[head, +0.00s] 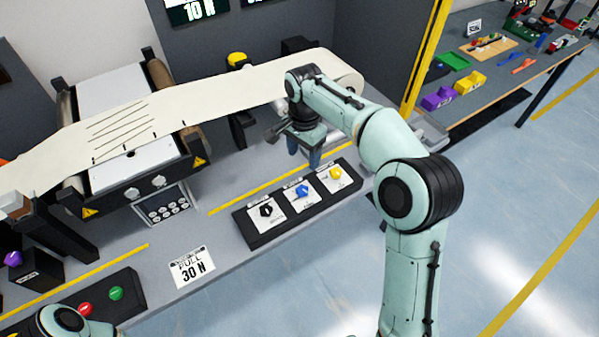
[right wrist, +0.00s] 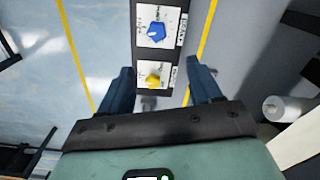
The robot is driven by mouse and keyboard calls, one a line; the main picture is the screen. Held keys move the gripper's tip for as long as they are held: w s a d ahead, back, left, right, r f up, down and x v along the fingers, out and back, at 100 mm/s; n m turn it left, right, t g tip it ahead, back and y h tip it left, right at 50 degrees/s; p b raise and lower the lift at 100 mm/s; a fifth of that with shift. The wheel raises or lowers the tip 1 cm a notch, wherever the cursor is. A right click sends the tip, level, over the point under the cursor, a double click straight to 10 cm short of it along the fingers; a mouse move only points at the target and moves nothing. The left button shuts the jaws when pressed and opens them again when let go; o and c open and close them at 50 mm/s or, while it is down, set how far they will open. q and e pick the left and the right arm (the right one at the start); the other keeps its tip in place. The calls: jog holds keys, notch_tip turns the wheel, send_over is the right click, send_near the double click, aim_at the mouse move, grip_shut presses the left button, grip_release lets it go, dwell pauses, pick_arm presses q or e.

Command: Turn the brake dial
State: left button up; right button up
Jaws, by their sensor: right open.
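A black panel (head: 259,240) on the grey bench carries three dials on white labels: black (head: 266,211), blue (head: 302,191) and yellow (head: 335,173). The label words are too small to read, so I cannot tell which is the brake dial. My right gripper (head: 304,152) is open and empty, pointing down above the bench near the panel's back edge. In the right wrist view the yellow dial (right wrist: 153,80) shows between the open fingers, and the blue dial (right wrist: 157,33) lies farther up. The black dial is outside that view. My left gripper is not in view.
A cream web (head: 200,96) runs over rollers behind the panel. A "PULL 30 N" card (head: 192,267) lies left of the panel. A box with red and green buttons (head: 116,293) sits at lower left. The bench between card and panel is clear.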

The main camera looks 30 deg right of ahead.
aim_at(303, 188)
jog(key=f, duration=0.4)
jog(key=f+b, duration=0.1)
jog(key=f, duration=0.7)
jog(key=shift+s, duration=0.3)
jog(key=shift+f+b, duration=0.3)
jog(key=shift+f, duration=0.25)
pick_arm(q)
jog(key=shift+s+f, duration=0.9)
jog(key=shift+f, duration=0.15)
pick_arm(e)
jog(key=c, duration=1.1)
